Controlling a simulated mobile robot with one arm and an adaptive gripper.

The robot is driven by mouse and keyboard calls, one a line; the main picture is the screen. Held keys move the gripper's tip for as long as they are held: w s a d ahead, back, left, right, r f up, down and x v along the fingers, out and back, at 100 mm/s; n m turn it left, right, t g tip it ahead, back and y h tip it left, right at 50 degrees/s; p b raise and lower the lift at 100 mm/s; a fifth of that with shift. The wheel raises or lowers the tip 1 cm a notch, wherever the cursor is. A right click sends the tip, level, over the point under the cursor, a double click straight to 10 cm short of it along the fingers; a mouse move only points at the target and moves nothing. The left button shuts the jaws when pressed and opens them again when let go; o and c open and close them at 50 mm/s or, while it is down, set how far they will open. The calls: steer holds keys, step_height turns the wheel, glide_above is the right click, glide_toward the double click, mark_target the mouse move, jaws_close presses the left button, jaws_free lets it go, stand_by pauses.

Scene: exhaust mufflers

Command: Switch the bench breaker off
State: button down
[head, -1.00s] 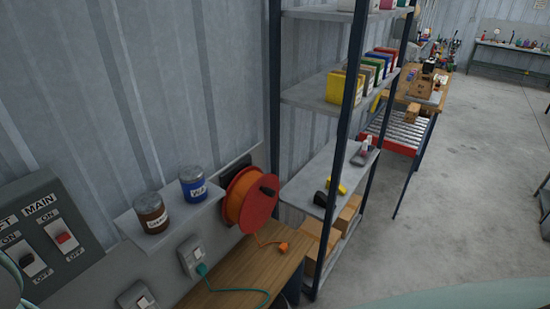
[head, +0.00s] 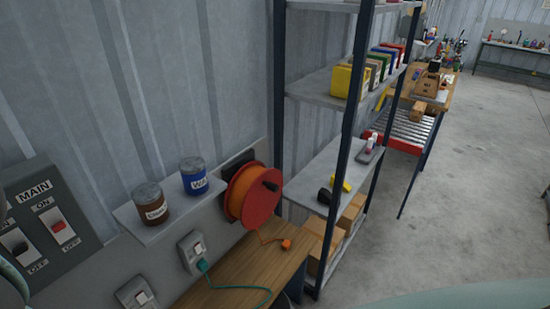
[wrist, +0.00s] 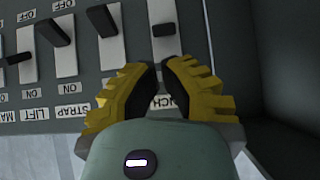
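The breaker panel (wrist: 128,12) fills the upper wrist view, upside down, with several black levers on white plates. The bench switch (wrist: 163,30) has its label partly showing as "NCH" (wrist: 167,102) between my fingers. Its OFF end is up in this view and its ON end is down. I cannot tell clearly which way its lever is thrown. My gripper (wrist: 163,68) has yellow fingers with dark pads. In the head view only the panel's right part (head: 85,245) shows, with the red MAIN switch (head: 58,226).
The strap switch (wrist: 57,33) and another lever (wrist: 102,20) stand close left of the bench switch. Right of the panel are a small shelf (head: 178,222) with two cans, wall sockets (head: 190,252), an orange reel (head: 250,195) and a wooden bench (head: 240,285).

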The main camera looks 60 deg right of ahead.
steer(key=shift+b+x, duration=0.75)
steer(key=shift+x, duration=1.05)
steer(key=shift+d+r, duration=0.1)
steer(key=shift+b, duration=0.3)
steer(key=shift+s+t+b, duration=0.2)
steer(key=shift+t+b, duration=0.1)
steer(key=shift+b, duration=0.2)
